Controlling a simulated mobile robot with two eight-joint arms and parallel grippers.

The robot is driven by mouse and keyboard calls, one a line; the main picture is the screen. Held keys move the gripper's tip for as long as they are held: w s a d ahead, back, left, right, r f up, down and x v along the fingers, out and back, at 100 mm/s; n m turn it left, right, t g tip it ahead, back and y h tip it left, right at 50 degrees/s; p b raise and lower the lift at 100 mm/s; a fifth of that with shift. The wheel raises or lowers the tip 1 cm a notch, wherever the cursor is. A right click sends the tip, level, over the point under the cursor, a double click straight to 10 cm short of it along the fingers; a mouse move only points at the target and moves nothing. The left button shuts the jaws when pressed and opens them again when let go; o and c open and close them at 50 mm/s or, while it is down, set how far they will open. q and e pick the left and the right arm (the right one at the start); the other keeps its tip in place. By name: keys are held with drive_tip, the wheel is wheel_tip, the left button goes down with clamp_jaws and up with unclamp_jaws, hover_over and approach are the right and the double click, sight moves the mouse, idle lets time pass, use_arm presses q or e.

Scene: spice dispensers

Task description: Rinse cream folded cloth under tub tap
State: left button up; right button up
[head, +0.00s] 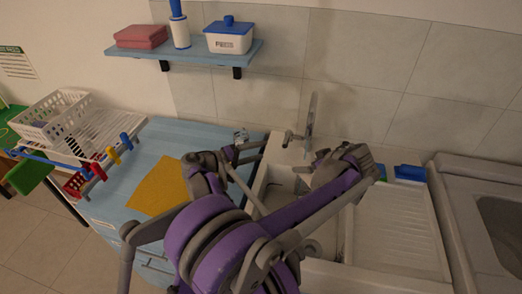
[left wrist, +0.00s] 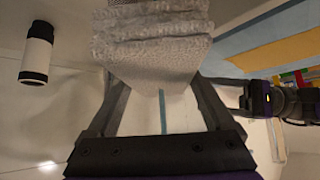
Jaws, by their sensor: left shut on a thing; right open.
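The cream folded cloth (left wrist: 150,45), greyish in this light, is a thick layered pad between the fingers of my left gripper (left wrist: 155,85) in the left wrist view. In the head view the left gripper (head: 308,168) is over the tub (head: 258,187), below and near the tap (head: 310,120); my arm hides the cloth there. I cannot tell whether water runs. My right gripper (head: 245,160) is open at the tub's left side; its dark wrist (left wrist: 265,98) shows at the right of the left wrist view.
A yellow cloth (head: 158,187) lies on the blue counter (head: 190,135) left of the tub. A white dish rack (head: 60,118) stands further left. A ribbed drainboard (head: 400,225) is on the right. A wall shelf (head: 190,53) holds a white box (head: 229,38) and pink cloths (head: 141,37).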

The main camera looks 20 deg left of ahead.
drive_tip(key=shift+r, duration=0.1)
idle(0.4)
drive_tip(key=shift+w+r, duration=0.15)
drive_tip(key=c, duration=0.3)
drive_tip(key=shift+w+d+m+t, duration=0.1)
drive_tip(key=shift+w+m+t, duration=0.05)
drive_tip(key=shift+m+t, duration=0.15)
drive_tip(key=shift+c, duration=1.2)
drive_tip(key=w+d+m+t+y, duration=0.1)
drive_tip(key=m, duration=0.1)
drive_tip(key=w+d+f+m+t+y, duration=0.1)
drive_tip(key=w+m+t, duration=0.1)
drive_tip(key=shift+t+y, duration=0.3)
clamp_jaws()
drive_tip(key=m+t+y, duration=0.3)
drive_tip(key=m+y, duration=0.3)
drive_tip(key=y, duration=0.3)
approach(286, 142)
drive_tip(key=shift+m, duration=0.3)
drive_tip(key=x, duration=0.6)
drive_tip(key=r+x, duration=0.1)
drive_tip(key=x, duration=0.2)
drive_tip(key=shift+d, duration=0.1)
